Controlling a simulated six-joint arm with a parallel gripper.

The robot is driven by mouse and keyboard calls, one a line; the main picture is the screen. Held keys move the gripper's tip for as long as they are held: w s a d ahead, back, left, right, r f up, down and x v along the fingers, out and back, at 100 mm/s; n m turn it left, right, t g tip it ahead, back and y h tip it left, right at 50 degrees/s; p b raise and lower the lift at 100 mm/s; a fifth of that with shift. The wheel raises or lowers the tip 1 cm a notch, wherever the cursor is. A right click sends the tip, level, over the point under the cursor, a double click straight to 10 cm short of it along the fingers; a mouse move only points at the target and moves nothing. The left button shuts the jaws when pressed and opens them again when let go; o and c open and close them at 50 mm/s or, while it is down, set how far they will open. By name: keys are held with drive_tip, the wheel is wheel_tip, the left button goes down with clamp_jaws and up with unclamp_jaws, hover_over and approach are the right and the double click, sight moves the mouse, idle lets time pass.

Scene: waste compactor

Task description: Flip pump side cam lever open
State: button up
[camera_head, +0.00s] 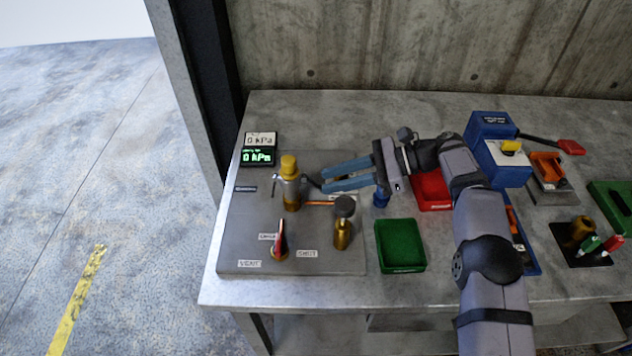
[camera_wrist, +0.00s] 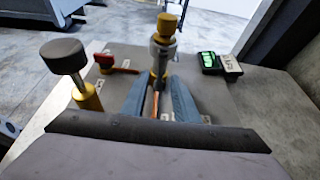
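A metal coupling (camera_head: 291,192) with a yellow cap (camera_head: 289,165) stands upright on the grey panel; it also shows in the wrist view (camera_wrist: 160,62). A thin silver lever (camera_head: 275,186) hangs on its left side, and a small dark piece (camera_head: 314,183) sticks out on its right. I cannot tell for sure which is the pump side cam lever. My gripper (camera_head: 323,180) points left at the coupling from its right. Its two blue fingers are open with nothing held between them; they also show in the wrist view (camera_wrist: 158,88), with the coupling just beyond and partly hidden between them.
A red-handled valve (camera_head: 280,240) stands near the VENT and SHUT labels. Displays (camera_head: 258,150) read 0 kPa. A green tray (camera_head: 400,245) and a red tray (camera_head: 432,190) lie right.

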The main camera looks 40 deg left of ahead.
sight(316, 184)
drive_tip(key=shift+p+x, duration=0.75)
drive_tip(key=shift+x, duration=1.75)
clamp_jaws()
